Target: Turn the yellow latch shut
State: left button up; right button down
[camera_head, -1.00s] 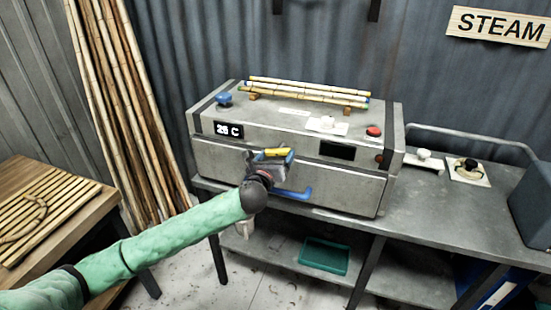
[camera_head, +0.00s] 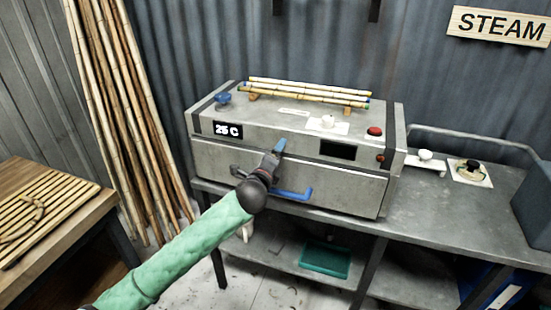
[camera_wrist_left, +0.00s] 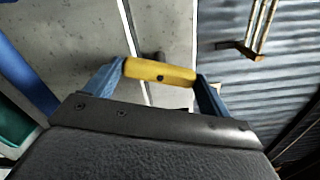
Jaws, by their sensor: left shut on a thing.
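The yellow latch (camera_wrist_left: 160,71) sits on the front of the grey steam box (camera_head: 228,166), near the seam between lid and front panel. In the left wrist view it spans the gap between the two blue fingers of my left gripper (camera_wrist_left: 160,82), which is shut on it, with a finger at each end. In the head view my left gripper (camera_head: 277,148) is at the upper middle of the box front, seen nearly edge-on. It hides the latch there. My right gripper is not in view.
A blue handle (camera_head: 293,195) is on the box front, right of and below the gripper. Bamboo sticks (camera_head: 308,92) lie on supports on the lid. A red button (camera_head: 374,131) and blue knob (camera_head: 222,99) are on top. A teal tray (camera_head: 325,258) is on the shelf below.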

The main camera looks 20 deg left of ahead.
pick_arm(q)
jog(key=n, duration=0.4)
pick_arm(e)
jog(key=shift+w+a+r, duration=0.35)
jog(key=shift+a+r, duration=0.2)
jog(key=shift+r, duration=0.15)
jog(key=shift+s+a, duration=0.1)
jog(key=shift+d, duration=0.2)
pick_arm(q)
jog(key=o, duration=0.9)
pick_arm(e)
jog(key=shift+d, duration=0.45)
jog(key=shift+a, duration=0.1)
